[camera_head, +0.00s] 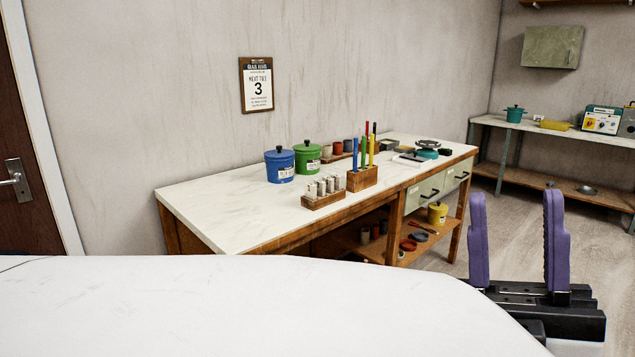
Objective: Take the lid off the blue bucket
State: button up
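The blue bucket (280,168) stands upright on the white-topped workbench (225,208) against the wall. Its blue lid (279,153) with a dark knob sits on top, and a white label is on its side. My gripper (517,228) is at the lower right of the view, with its two purple fingers pointing up and wide apart. Nothing is between the fingers. It is far from the bucket, nearer to me than the bench.
A green lidded bucket (308,158) stands right beside the blue one. A wooden rack of pale cylinders (323,197) and a block of coloured sticks (362,179) stand in front and right. A white surface (230,305) fills the foreground. Open floor (440,266) shows at right.

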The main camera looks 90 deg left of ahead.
aim_at(279, 152)
jog(key=i+j+u, duration=0.1)
jog(key=u, duration=2.6)
jog(key=i+l, duration=0.2)
jog(key=i+l+u, duration=0.1)
jog(key=l, duration=0.35)
jog(key=i, duration=0.1)
